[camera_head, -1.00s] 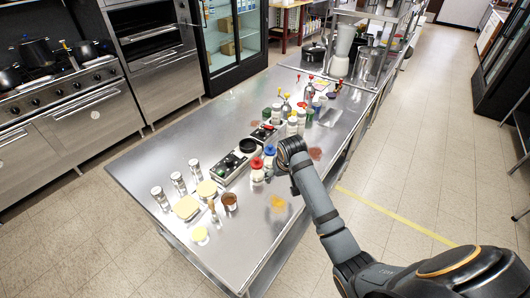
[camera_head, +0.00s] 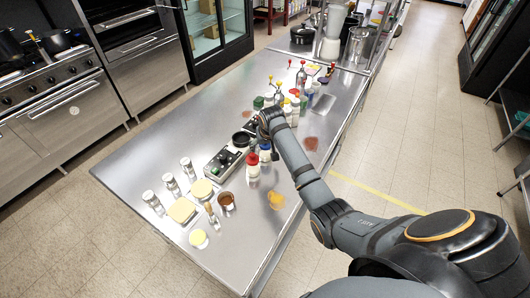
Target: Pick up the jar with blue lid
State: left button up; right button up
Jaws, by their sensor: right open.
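The jar with the blue lid (camera_head: 265,151) stands upright on the steel table, partly hidden by my right arm. A similar jar with a red lid (camera_head: 253,165) stands just in front of it to the left. My right gripper (camera_head: 268,121) is over the table just behind the blue-lidded jar, close to it; I cannot tell whether they touch. The gripper's fingers are small and mostly hidden by its own body; it holds nothing that I can see. My left gripper is not in view.
Several bottles (camera_head: 294,103) crowd behind the gripper. A brown cup (camera_head: 227,201), shakers and yellow-topped containers stand at the front. The steel table (camera_head: 160,130) is clear along its left side.

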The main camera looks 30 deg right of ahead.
jog(key=shift+d+p+x, duration=0.15)
jog(key=shift+p+x, duration=0.1)
jog(key=shift+x, duration=0.95)
jog(key=shift+d+p+x, duration=0.1)
jog(key=shift+p+x, duration=0.15)
jog(key=shift+x, duration=0.9)
jog(key=shift+r, duration=0.15)
jog(key=c, duration=1.4)
jog(key=shift+c, duration=0.4)
jog(key=shift+r, duration=0.1)
